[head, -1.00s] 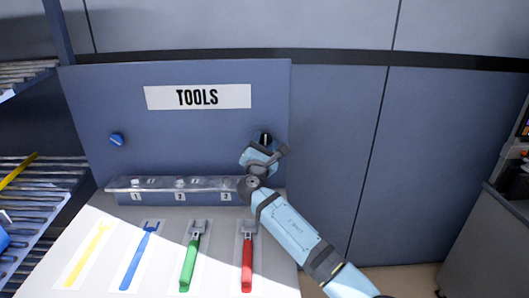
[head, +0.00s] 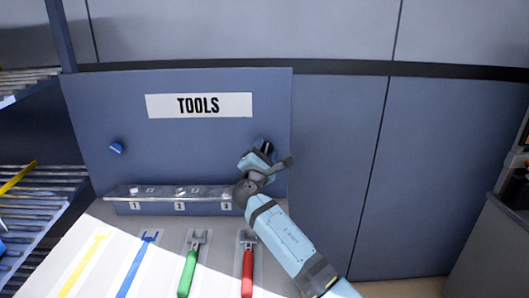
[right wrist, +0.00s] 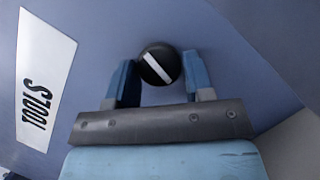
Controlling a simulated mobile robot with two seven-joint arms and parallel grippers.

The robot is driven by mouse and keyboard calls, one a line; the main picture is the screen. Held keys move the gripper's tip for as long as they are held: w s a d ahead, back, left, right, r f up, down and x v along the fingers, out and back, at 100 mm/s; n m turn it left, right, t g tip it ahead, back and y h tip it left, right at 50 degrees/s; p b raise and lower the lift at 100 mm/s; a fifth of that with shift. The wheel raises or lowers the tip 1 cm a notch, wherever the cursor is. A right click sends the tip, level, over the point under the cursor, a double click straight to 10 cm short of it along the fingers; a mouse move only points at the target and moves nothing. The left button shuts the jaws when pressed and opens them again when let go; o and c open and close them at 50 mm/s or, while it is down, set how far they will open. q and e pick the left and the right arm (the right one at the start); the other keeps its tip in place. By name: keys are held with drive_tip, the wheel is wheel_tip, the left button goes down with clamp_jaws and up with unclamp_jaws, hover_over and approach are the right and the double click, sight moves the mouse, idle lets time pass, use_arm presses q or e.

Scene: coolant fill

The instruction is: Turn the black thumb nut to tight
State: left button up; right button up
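The black thumb nut (head: 266,145) is on the upright blue panel, right of and below the TOOLS label. In the right wrist view the nut (right wrist: 160,63) is a round black knob with a white line slanting from upper left to lower right. My right gripper (head: 259,153) is at the nut. Its two blue fingers (right wrist: 161,75) stand on either side of the nut, close against it, and look shut on it. Exact finger contact is hard to see. My left gripper is not in view.
A blue knob (head: 116,148) is on the panel's left. A clear-covered strip (head: 160,192) with numbered places runs below. A wire rack (head: 35,215) stands left, a grey cabinet (head: 490,240) right.

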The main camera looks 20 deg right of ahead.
drive_tip(key=o, duration=0.3)
drive_tip(key=p+v, duration=0.1)
drive_tip(key=v, duration=0.6)
drive_tip(key=shift+s+a, duration=0.15)
drive_tip(key=shift+s, duration=0.1)
drive_tip(key=shift+f, duration=0.1)
